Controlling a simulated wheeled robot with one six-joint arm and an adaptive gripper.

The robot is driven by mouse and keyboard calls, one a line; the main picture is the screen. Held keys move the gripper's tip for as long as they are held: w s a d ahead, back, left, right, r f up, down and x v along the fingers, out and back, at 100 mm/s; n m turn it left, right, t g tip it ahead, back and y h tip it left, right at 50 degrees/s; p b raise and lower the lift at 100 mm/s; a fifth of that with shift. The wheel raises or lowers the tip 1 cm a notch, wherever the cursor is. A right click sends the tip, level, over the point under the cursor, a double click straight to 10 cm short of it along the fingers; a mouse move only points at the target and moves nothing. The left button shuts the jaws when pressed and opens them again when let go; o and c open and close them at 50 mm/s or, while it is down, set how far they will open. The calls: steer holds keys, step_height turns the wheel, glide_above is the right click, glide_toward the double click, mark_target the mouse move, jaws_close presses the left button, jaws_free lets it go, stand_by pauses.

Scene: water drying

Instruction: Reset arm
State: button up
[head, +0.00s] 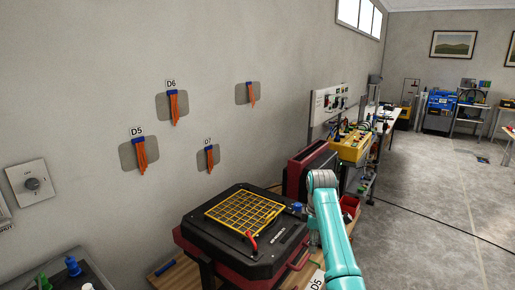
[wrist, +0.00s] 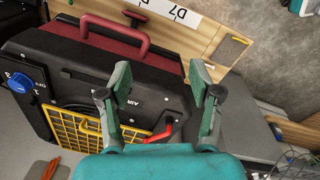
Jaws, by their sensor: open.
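My gripper (wrist: 159,68) is open in the wrist view, its two green-grey fingers spread wide with nothing between them. It hangs over a black and dark red machine (wrist: 150,88), which lies behind the fingers in that view. In the head view my teal arm (head: 335,232) rises at the lower right, beside the same machine (head: 207,232); my gripper's fingers cannot be made out there.
The machine has a yellow grille (head: 243,212), a red lever (head: 252,240) and a blue knob (wrist: 20,82). Orange strips (head: 174,105) hang on the wall at left. A cluttered bench (head: 350,145) stands behind. The floor (head: 440,200) at right is mostly clear.

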steer(key=s+f+m+t, duration=0.2)
steer(key=s+f, duration=0.3)
steer(key=f, duration=0.8)
steer(key=s+f+m+t, duration=0.15)
steer(key=s+f, duration=0.45)
steer(key=f, duration=0.6)
steer(key=s+f+m+t, duration=0.2)
steer(key=s+f, duration=0.3)
steer(key=s, duration=0.4)
steer(key=s+f+m+t, duration=0.15)
steer(key=s+f, duration=0.35)
steer(key=s, duration=0.5)
steer(key=s+r+m+t, duration=0.2)
steer(key=s+r, duration=0.1)
steer(key=s, duration=0.8)
steer(key=s+r+m+t, duration=0.1)
steer(key=s+r+m, duration=0.15)
steer(key=s, duration=0.75)
steer(key=s+r+m+t, duration=0.2)
steer(key=s+r, duration=0.6)
steer(key=r, duration=0.3)
steer(key=s+r+m+t, duration=0.2)
steer(key=s+r, duration=0.6)
steer(key=r, duration=0.4)
steer(key=shift+d+r, duration=0.2)
steer(key=shift+d, duration=0.05)
steer(key=shift+f, duration=0.1)
